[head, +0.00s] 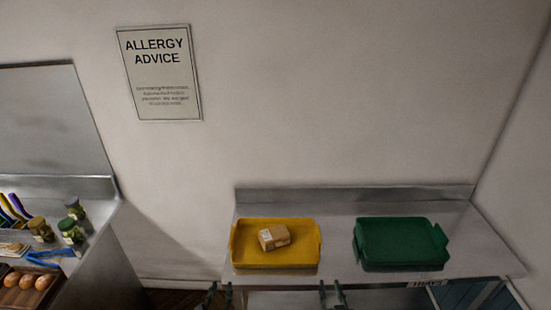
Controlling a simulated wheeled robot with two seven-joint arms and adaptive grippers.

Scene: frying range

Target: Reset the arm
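My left gripper (219,294) shows at the bottom edge of the head view, in front of the steel table's left front corner. Its two dark fingers stand apart with nothing between them. My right gripper (332,293) shows at the bottom edge too, in front of the table's front edge. Its fingers are also apart and empty. Only the finger ends of both grippers are in view; both arms are out of the picture.
A yellow tray (309,256) holding a small brown box (274,237) sits on the steel table (338,230). A green tray (401,245) stands to its right. A left counter (99,245) carries jars, blue tongs (45,259) and bread rolls. An allergy sign (159,74) hangs on the wall.

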